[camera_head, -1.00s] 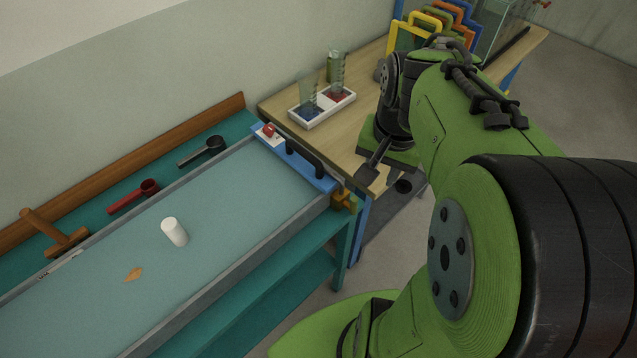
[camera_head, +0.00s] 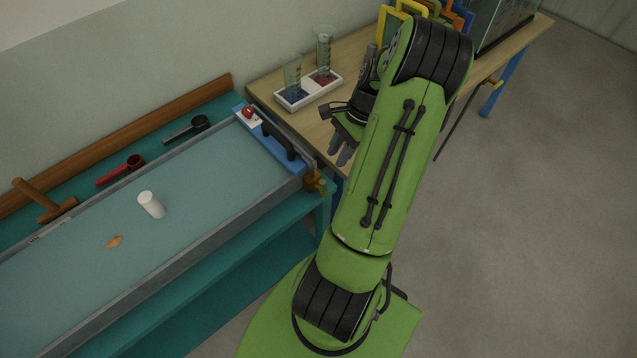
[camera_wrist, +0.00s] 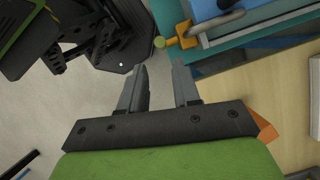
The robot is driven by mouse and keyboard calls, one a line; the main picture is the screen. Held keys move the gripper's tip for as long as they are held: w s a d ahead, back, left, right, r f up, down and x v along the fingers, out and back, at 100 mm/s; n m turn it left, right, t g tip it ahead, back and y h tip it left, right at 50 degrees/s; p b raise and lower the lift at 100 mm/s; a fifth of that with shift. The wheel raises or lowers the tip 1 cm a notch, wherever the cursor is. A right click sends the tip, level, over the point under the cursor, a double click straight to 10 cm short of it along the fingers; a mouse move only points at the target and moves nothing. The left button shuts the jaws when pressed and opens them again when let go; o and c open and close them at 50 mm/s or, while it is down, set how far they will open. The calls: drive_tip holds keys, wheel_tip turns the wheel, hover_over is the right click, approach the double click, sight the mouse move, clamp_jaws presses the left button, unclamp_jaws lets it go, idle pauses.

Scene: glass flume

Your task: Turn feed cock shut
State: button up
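The feed cock (camera_head: 315,182) is a small brass-yellow fitting at the right end of the flume (camera_head: 230,210). In the wrist view the feed cock (camera_wrist: 182,38) shows a yellow body and a round yellow end, beyond and slightly right of my fingertips. My gripper (camera_wrist: 158,66) is open, with two grey fingers apart and nothing between them. In the head view my gripper (camera_head: 343,148) is above and right of the cock, near the bench edge, and apart from it. The angle of the cock's handle is too small to tell.
A wooden bench (camera_head: 270,88) with a white tray of glass cylinders (camera_head: 309,92) stands behind. A white cylinder (camera_head: 151,204) lies in the flume. Open floor is at right.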

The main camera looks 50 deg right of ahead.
sight(324, 181)
drive_tip(key=b+x, duration=0.1)
drive_tip(key=x, duration=1.1)
drive_tip(key=shift+d+f+b, duration=0.1)
drive_tip(key=shift+d+b, duration=0.05)
drive_tip(key=shift+b, duration=0.15)
drive_tip(key=shift+c, duration=0.2)
clamp_jaws()
